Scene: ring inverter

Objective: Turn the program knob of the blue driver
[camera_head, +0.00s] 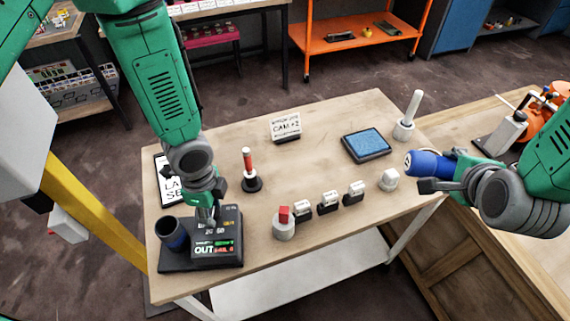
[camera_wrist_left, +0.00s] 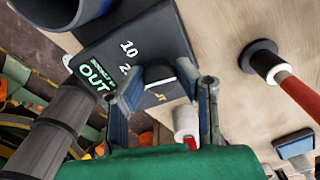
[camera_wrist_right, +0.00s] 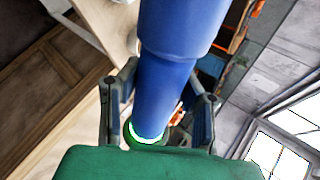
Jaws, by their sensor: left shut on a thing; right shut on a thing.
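The blue driver (camera_head: 432,164) is in my right gripper (camera_head: 446,180), lying roughly level above the table's right end. In the right wrist view its blue body (camera_wrist_right: 178,60) runs between the fingers, with a glowing green ring (camera_wrist_right: 147,138) at its near end. My left gripper (camera_head: 205,213) points down onto a black box (camera_head: 228,259) with a lit "OUT" display. In the left wrist view its fingers close around a dark knob (camera_wrist_left: 187,74) with a pale line, beside printed numbers. The knob is largely hidden in the head view.
A dark cup (camera_head: 172,234) stands left of the box. A red-handled tool (camera_head: 248,168) stands upright behind it. A red-topped white cylinder (camera_head: 284,225) and several small labelled blocks line the front. A blue pad (camera_head: 366,145) and white post (camera_head: 407,118) are at right. The table's middle is clear.

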